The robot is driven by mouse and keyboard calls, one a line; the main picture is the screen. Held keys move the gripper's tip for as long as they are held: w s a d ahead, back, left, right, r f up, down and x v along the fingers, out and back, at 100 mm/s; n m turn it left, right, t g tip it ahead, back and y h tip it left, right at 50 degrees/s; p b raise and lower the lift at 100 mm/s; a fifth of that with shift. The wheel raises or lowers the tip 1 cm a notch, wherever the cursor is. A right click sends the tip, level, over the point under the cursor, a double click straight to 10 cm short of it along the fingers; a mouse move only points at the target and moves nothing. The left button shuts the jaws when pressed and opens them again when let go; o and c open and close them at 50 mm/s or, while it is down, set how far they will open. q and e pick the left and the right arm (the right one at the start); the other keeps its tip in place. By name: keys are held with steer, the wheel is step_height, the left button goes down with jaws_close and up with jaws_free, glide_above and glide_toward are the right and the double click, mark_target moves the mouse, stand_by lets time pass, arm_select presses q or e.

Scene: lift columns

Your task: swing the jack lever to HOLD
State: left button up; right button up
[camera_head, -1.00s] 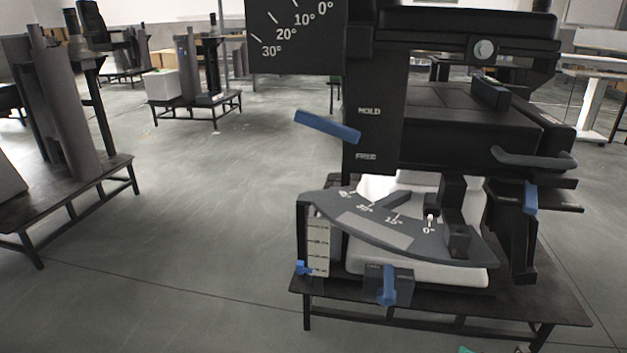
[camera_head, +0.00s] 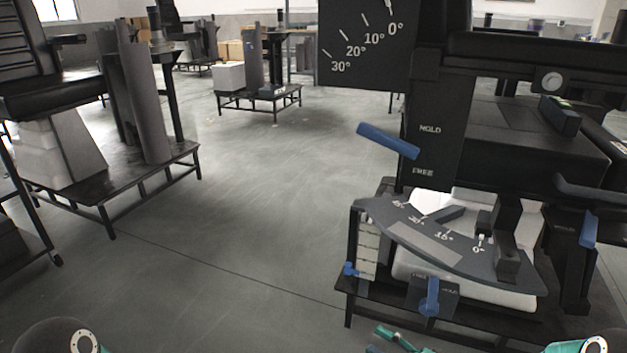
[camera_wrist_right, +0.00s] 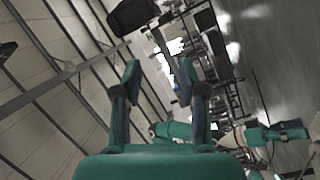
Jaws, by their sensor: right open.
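A blue lever (camera_head: 388,140) sticks out to the left from a black column, between the label HOLD above and FREE below, its free end tilted upward. A second blue lever (camera_head: 430,296) stands about upright on a small dark box (camera_head: 448,301) low at the front of the stand, with small labels that seem to read FREE at left and HOLD at right. My right gripper (camera_head: 392,340) shows only partly at the bottom edge, below the box and apart from both levers. In the right wrist view, its two fingers (camera_wrist_right: 160,82) are spread with nothing between them. My left gripper is out of frame.
A grey angle scale (camera_head: 425,236) curves above the low box. A small blue knob (camera_head: 350,269) sits left of it. The dark stand (camera_head: 365,311) has legs on the floor. Open floor (camera_head: 240,210) lies to the left, with another stand (camera_head: 105,182) beyond.

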steer(key=s+a+f+m+g+h+p, duration=0.25)
steer(key=s+a+f+m+h, duration=0.35)
steer(key=f+m, duration=0.4)
steer(key=s+d+f+m+g+h, duration=0.1)
steer(key=s+f+m+g, duration=0.2)
steer(key=s+m, duration=0.25)
steer(key=s+f+m+g+h+b, duration=0.1)
steer(key=s+f+m+g+h, duration=0.1)
steer(key=s+m+g, duration=0.3)
steer(key=s+d+f+m+g+h, duration=0.1)
steer(key=s+f+m, duration=0.25)
steer(key=s, duration=0.35)
arm_select(q)
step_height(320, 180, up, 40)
steer(key=p, duration=3.8)
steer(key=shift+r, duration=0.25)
arm_select(e)
step_height(320, 180, up, 39)
steer(key=shift+w+d+f+m, duration=0.15)
steer(key=shift+w+f+m, duration=0.05)
steer(key=shift+w+m, duration=0.25)
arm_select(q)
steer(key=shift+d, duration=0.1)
